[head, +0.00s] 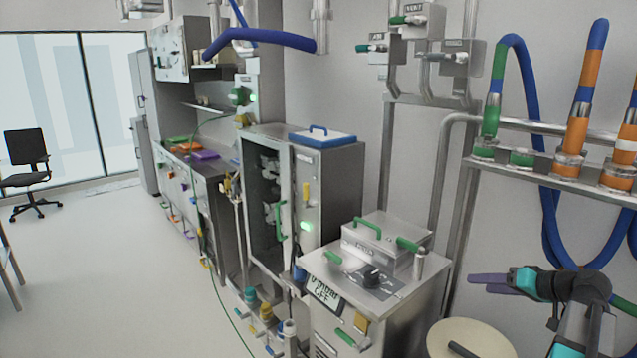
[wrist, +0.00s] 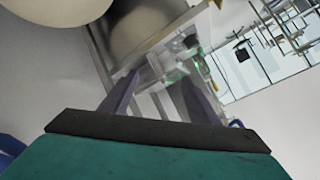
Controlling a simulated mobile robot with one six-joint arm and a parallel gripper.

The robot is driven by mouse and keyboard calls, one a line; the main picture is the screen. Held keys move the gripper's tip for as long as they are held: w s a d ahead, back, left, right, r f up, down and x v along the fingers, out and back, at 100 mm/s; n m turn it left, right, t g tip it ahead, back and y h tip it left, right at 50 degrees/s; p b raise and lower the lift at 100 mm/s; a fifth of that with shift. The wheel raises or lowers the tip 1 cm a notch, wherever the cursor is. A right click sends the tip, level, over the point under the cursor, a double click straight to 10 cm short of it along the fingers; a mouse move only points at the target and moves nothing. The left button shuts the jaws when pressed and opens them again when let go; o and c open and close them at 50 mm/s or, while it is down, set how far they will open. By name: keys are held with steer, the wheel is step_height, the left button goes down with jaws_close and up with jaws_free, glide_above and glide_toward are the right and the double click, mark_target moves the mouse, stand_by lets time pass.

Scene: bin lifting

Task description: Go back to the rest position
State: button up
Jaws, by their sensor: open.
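My gripper (head: 492,284) is at the lower right of the head view, at the end of my black and teal arm. Its purple fingers point left, towards the steel cabinet. In the wrist view the two fingers of my gripper (wrist: 160,98) stand apart with nothing between them. The gripper is in free space and holds nothing. A round beige drum top (head: 470,338) lies below it in the head view.
A steel cabinet (head: 345,325) with green handles and a dial stands left of my gripper. Pipes with blue and orange hoses (head: 577,105) run along the wall at right. Open floor (head: 110,270) lies at left.

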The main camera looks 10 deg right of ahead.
steer(key=s+a+f+g, duration=0.1)
steer(key=a+f+g, duration=0.2)
steer(key=a+f, duration=0.7)
steer(key=s+a+f+g, duration=0.25)
steer(key=a+f, duration=0.45)
steer(key=f, duration=0.6)
steer(key=s+a+f+g, duration=0.1)
steer(key=a+f+g, duration=0.2)
steer(key=a+f, duration=0.7)
steer(key=s+a+f+n+g+h, duration=0.1)
steer(key=s+a+f+g, duration=0.55)
steer(key=s+f, duration=0.75)
steer(key=s+a+f+n+h, duration=0.1)
steer(key=s+a+f+h, duration=0.1)
steer(key=s+f, duration=0.2)
steer(key=s+a+f+n+g+h, duration=0.1)
steer(key=s+f, duration=0.3)
steer(key=s, duration=0.6)
steer(key=shift+a+f+g+h, duration=0.15)
steer(key=shift+a+g+h, duration=0.2)
steer(key=shift+a, duration=0.4)
steer(key=shift+s, duration=0.1)
